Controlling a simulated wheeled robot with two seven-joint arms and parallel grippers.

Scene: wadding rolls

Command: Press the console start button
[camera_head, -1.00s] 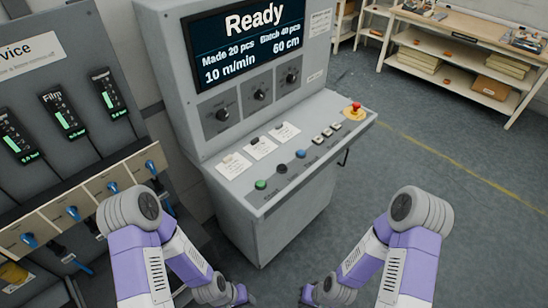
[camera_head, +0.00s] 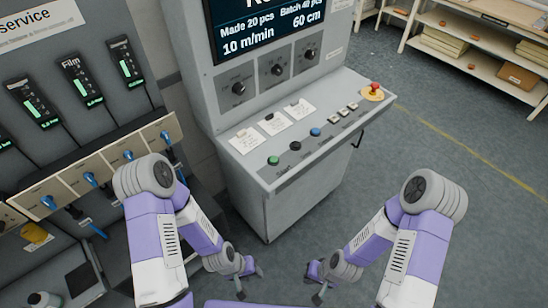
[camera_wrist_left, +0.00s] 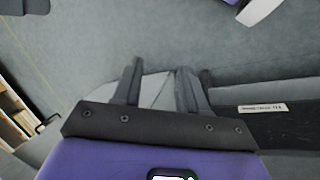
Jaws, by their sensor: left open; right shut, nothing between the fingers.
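The grey console (camera_head: 250,180) stands in the middle of the head view. A green button (camera_head: 273,160), labelled as start as far as the small print shows, is at the left end of its sloped panel. A black button (camera_head: 295,146) and a blue button (camera_head: 315,132) follow to the right. My left gripper (camera_head: 250,281) is low in front of the console, below and apart from the panel. In the left wrist view its fingers (camera_wrist_left: 163,88) are apart with nothing between them. My right gripper (camera_head: 318,285) is low to its right, shut and empty.
A red emergency knob (camera_head: 375,88) on a yellow base is at the panel's right end. Paper cards (camera_head: 272,123) lie behind the buttons. A service panel (camera_head: 85,110) with blue valves stands at left. Shelves (camera_head: 470,55) are at back right. The floor at right is clear.

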